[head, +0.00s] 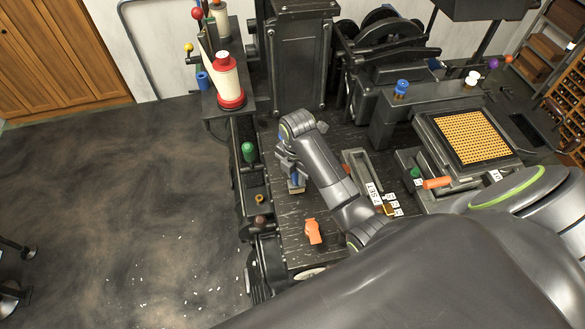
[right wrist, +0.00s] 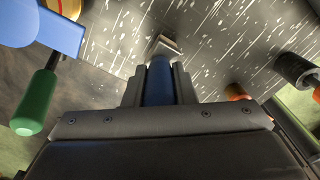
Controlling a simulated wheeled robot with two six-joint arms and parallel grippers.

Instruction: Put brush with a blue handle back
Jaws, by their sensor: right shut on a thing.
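My right gripper (head: 291,166) points down over the dark worktop (head: 285,215), near its left edge. It is shut on the brush with a blue handle (head: 297,182). In the right wrist view, the blue handle (right wrist: 159,82) is between the two fingers (right wrist: 158,86), with the brush's pale metal end (right wrist: 166,46) pointing away from me. I cannot tell whether the brush touches the worktop. My left gripper is not in view.
An orange object (head: 313,231) lies on the worktop in front of the gripper. A narrow grey tray (head: 357,168) lies to the right, beside small type blocks (head: 391,207). Machinery (head: 300,55) blocks the back.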

